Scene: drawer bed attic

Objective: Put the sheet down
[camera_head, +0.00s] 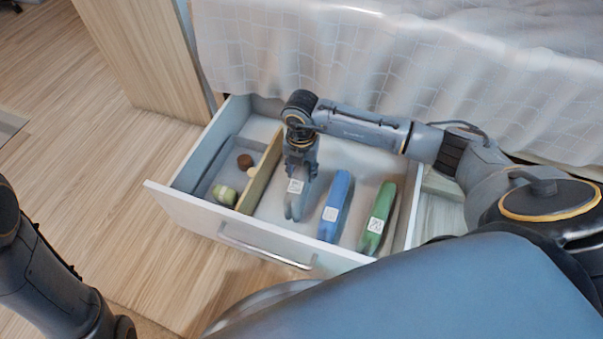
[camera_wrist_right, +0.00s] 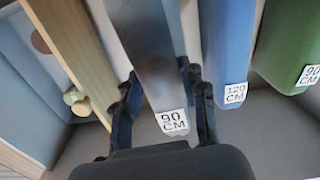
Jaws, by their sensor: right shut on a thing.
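My right gripper (camera_head: 299,172) is shut on a grey folded sheet (camera_head: 297,203) inside the open drawer (camera_head: 270,236). In the right wrist view the two fingers (camera_wrist_right: 160,88) stand on either side of the grey sheet (camera_wrist_right: 150,45), whose label reads 90 CM. The sheet stands on its edge, beside a wooden divider (camera_head: 262,172); whether it rests on the drawer floor is hard to tell. Part of my left arm shows at the lower left; its gripper is out of view.
A blue sheet (camera_head: 336,205) labelled 120 CM and a green sheet (camera_head: 377,218) labelled 90 CM stand to the right. Small round items (camera_head: 225,195) lie in the left compartment. The bed (camera_head: 400,60) with its pale cover overhangs the drawer's back.

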